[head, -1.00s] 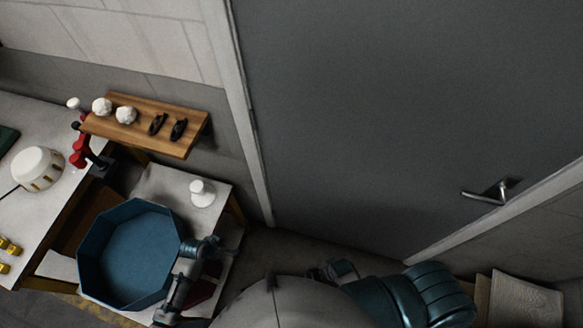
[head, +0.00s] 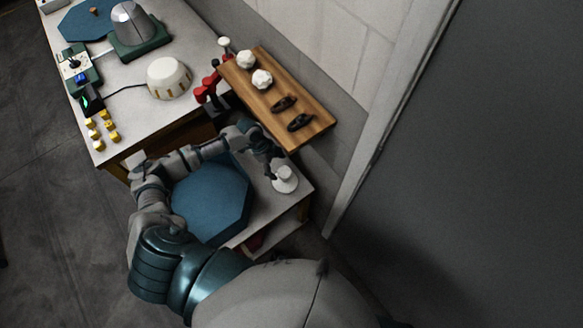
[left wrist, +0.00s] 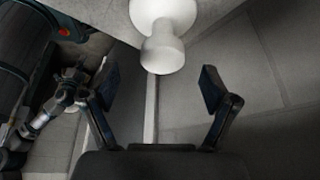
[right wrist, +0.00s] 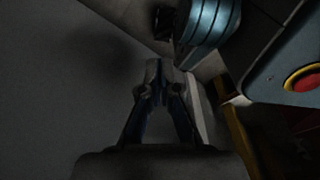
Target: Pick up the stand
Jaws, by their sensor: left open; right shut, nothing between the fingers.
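A small white stand (head: 285,181) with a wide round base and a narrower knob stands on the low table's right corner. In the left wrist view the stand (left wrist: 164,40) is at the top, its knob pointing towards the space between the fingers. My left gripper (left wrist: 160,84) is open and close to the knob, with nothing between its fingers. In the head view my left gripper (head: 272,162) is right at the stand and partly overlaps it. My right gripper (right wrist: 157,88) is shut and empty, away from the stand, and shows only in the right wrist view.
A wooden shelf (head: 268,88) with white lumps and black items hangs just above. A long workbench (head: 130,88) lies at the upper left. A grey door (head: 465,190) is at the right.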

